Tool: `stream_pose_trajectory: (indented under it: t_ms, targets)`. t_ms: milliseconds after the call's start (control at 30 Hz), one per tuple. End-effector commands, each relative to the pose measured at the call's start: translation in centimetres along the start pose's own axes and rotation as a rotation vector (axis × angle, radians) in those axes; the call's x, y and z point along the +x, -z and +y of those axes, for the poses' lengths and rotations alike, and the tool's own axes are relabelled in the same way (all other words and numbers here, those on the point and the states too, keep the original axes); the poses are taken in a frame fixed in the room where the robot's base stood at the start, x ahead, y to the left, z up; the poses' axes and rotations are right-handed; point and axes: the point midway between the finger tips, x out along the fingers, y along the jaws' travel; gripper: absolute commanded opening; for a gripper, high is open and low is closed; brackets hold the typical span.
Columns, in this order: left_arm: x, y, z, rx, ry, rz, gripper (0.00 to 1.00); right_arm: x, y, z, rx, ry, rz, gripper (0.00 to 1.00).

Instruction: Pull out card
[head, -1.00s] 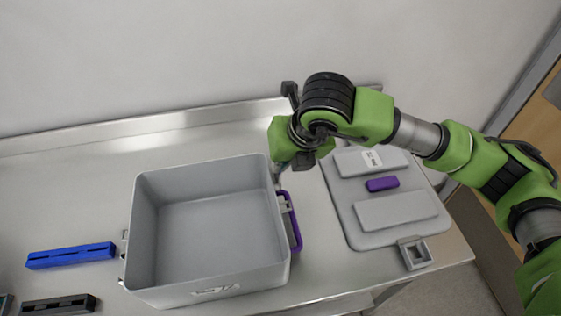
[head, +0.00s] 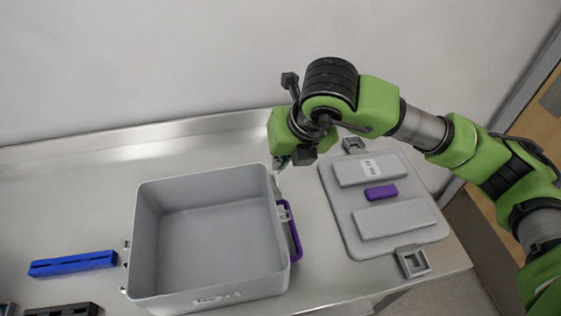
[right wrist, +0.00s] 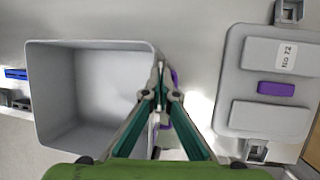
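I cannot make out a distinct card in these frames. The grey open bin (head: 205,291) stands on the steel counter, with a purple handle (head: 295,240) and a grey catch on its right side. The same bin shows in the right wrist view (right wrist: 90,45). My right gripper (head: 280,163) is above the back right corner of the bin. In the right wrist view its fingers (right wrist: 161,72) converge beside the bin's right wall. They look shut, with nothing visible held between them. They partly hide the handle side. My left gripper is not in view.
A grey lid (head: 350,228) with a purple grip (head: 381,192) lies at the right. A blue rack (head: 73,263) and a dark rack (head: 62,310) lie at the left. A raised edge and wall (head: 120,134) run along the back.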

Motion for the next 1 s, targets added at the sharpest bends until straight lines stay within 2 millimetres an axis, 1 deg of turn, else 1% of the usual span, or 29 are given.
stream_pose_trajectory:
  t_ms: [567,900,1000]
  targets:
    - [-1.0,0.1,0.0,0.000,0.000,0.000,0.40,-2.7,-1.1,0.5,0.000,0.000,-0.001,0.00]
    - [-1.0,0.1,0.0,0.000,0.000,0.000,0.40,-2.8,-1.1,0.5,-0.002,0.000,0.001,0.00]
    - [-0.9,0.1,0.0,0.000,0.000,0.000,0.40,-2.6,-0.9,0.2,-0.022,-0.009,0.007,0.00]
